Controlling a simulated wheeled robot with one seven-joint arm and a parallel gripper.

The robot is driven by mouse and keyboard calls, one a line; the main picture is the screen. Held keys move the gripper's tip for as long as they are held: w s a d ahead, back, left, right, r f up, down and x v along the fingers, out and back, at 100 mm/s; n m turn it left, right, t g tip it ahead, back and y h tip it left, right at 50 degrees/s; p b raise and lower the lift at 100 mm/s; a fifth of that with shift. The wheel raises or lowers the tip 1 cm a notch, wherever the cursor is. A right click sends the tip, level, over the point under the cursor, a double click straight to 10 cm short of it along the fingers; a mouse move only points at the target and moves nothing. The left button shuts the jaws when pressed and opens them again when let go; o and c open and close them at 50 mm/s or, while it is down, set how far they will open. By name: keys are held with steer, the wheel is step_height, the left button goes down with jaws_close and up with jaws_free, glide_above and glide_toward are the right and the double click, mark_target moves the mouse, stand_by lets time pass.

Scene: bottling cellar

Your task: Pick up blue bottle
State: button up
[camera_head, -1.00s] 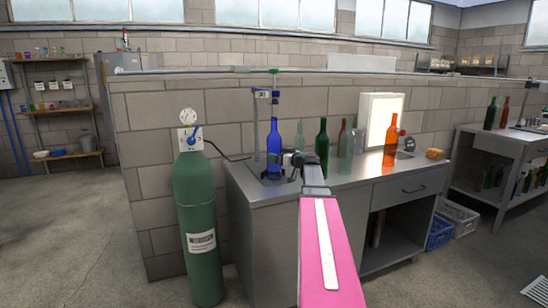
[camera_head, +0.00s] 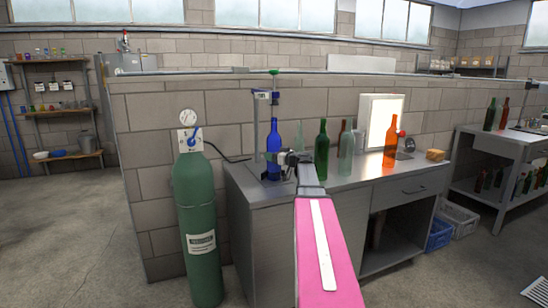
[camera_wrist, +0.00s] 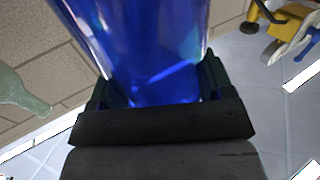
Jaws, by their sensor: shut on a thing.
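The blue bottle (camera_head: 273,138) stands upright at the left end of the grey workbench (camera_head: 350,178), in front of a post-mounted device. In the wrist view the blue bottle (camera_wrist: 145,50) fills the space between the fingers. My gripper (camera_head: 280,158) reaches it from the right and is shut on its body; in the wrist view my gripper (camera_wrist: 158,95) shows a finger on each side of the glass. The bottle's base is partly hidden by the gripper, and I cannot tell whether it touches the bench.
Right of the blue bottle stand a dark green bottle (camera_head: 321,150), a pale green bottle (camera_head: 346,152) and an orange bottle (camera_head: 390,148). A lit panel (camera_head: 381,122) stands behind. A tall green gas cylinder (camera_head: 197,225) stands left of the bench. Open floor lies at far left.

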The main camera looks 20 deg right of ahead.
mark_target(275, 147)
steer(key=r, duration=0.3)
steer(key=shift+s+d+r, duration=0.1)
steer(key=shift+s+r, duration=0.15)
steer(key=shift+r, duration=0.05)
steer(key=v, duration=1.7)
steer(key=shift+s+d, duration=0.15)
steer(key=shift+s, duration=0.15)
